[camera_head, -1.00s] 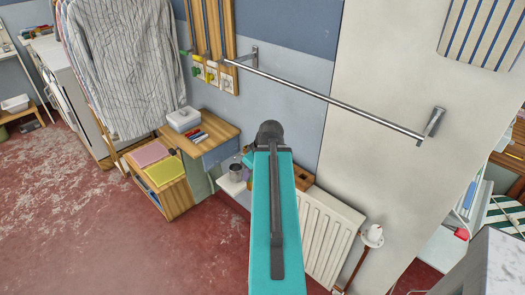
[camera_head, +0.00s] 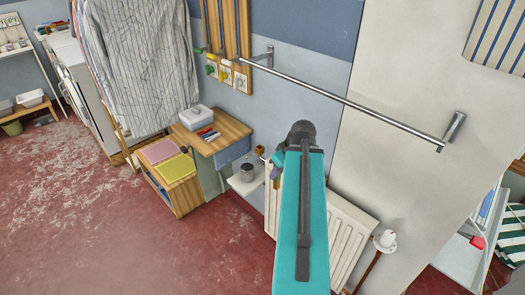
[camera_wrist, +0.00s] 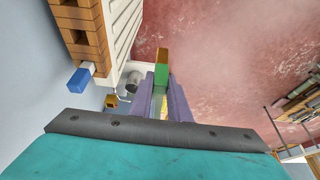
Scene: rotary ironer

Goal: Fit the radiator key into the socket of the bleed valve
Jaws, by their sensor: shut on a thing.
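My gripper (camera_wrist: 160,98) has purple fingers and is shut on a green piece with a brown end (camera_wrist: 162,62), which I take to be the radiator key. The key points away from the wrist, apart from other surfaces as far as I can see. A small brass-coloured block, seemingly the bleed valve (camera_wrist: 111,102), is left of the fingers in the wrist view. It also shows in the head view (camera_head: 260,150), at the radiator's upper left. Its socket is too small to make out. In the head view my arm hides most of the gripper and the key.
The white radiator (camera_head: 345,235) stands along the wall. A metal mug (camera_head: 248,172) stands on a small white shelf (camera_head: 246,188) beside it. A wooden rack (camera_wrist: 80,38) and a blue block (camera_wrist: 82,78) are near the radiator. A rail (camera_head: 350,102) crosses above. Red floor is open at left.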

